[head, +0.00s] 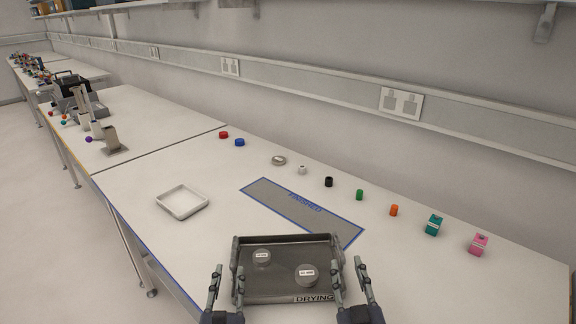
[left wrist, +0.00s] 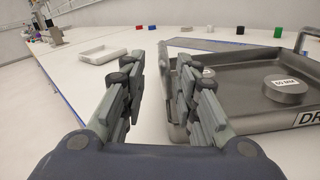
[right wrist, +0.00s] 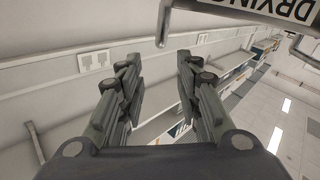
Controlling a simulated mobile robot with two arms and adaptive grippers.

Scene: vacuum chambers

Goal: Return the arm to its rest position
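My left gripper (head: 227,275) is at the left edge of the grey drying tray (head: 285,293). My right gripper (head: 349,272) is at the tray's right edge. In the right wrist view the right gripper (right wrist: 155,70) has its fingers apart and nothing between them. The tray holds two round grey pieces with white labels, one at the back left (head: 262,257) and one at the front right (head: 305,275).
A white empty tray (head: 182,202) sits to the left. A blue-edged grey mat (head: 300,210) lies behind the drying tray. Several small coloured items, including a teal box (head: 433,226) and a pink box (head: 479,244), stand along the back. The wall (head: 330,45) rises behind.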

